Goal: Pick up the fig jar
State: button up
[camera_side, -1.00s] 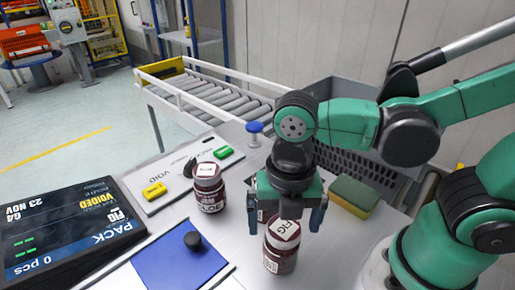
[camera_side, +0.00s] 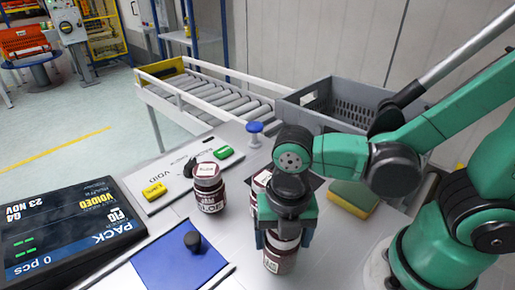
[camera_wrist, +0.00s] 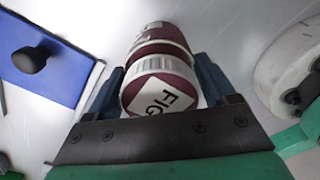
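The fig jar (camera_side: 280,258) is dark red with a pale label and a white-topped lid. It stands upright on the grey table near the front. In the wrist view its lid (camera_wrist: 158,92), marked FIG, lies between my two fingers. My gripper (camera_side: 284,240) points down over the jar, with a finger close against each side. In the wrist view my gripper (camera_wrist: 160,82) appears shut on it, with no clear gap. My gripper hides the lid in the side view.
A second jar (camera_side: 260,187) stands just behind the fig jar, partly hidden. Another jar (camera_side: 208,195) stands to the left. A green and yellow sponge (camera_side: 352,198) lies at right. A blue board (camera_side: 180,260) with a black knob is at front left, and a grey crate (camera_side: 325,118) behind.

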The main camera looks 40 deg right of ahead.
grip_shut()
